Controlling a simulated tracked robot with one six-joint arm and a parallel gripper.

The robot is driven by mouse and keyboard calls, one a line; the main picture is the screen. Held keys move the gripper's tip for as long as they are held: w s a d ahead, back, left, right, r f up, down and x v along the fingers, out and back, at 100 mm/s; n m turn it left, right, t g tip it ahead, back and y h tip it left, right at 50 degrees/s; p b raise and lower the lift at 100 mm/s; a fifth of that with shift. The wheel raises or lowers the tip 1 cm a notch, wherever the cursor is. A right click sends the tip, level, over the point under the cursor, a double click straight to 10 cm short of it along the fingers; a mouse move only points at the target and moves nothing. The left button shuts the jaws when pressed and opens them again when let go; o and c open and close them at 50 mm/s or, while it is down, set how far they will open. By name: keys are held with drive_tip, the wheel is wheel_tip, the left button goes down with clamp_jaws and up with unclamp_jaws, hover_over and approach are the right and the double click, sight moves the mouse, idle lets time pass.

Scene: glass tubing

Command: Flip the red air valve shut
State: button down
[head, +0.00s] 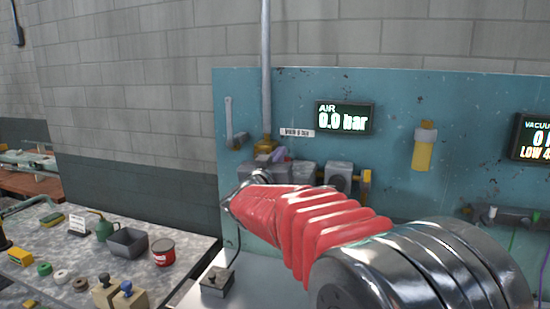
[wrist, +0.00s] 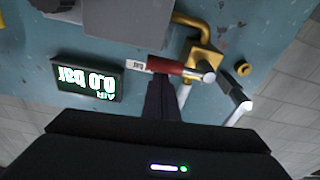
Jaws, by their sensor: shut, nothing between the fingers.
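The air valve has a brass body (wrist: 203,58) at the foot of a grey pipe on the blue panel. Its red handle (wrist: 166,67) lies crosswise to the pipe in the wrist view. In the head view the brass body (head: 265,145) shows, but the handle is hidden or not distinct. My gripper (wrist: 162,80) is shut and empty, its dark fingertips overlapping the handle's edge; I cannot tell whether they touch it. In the head view my gripper (head: 275,157) is just below the brass body. The air display (head: 343,118) reads 0.0 bar.
A white label (head: 297,132) is right of the valve and a wrench (head: 229,110) hangs left. Grey boxes (head: 338,176) are mounted below the display. A yellow cylinder (head: 423,150) is farther right. A cluttered bench (head: 190,249) stands at left.

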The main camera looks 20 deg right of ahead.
drive_tip(key=s+a+r, duration=0.2)
drive_tip(key=s+a, duration=0.3)
drive_tip(key=s, duration=0.3)
drive_tip(key=shift+a, duration=0.2)
drive_tip(key=shift+w, duration=0.1)
idle(0.5)
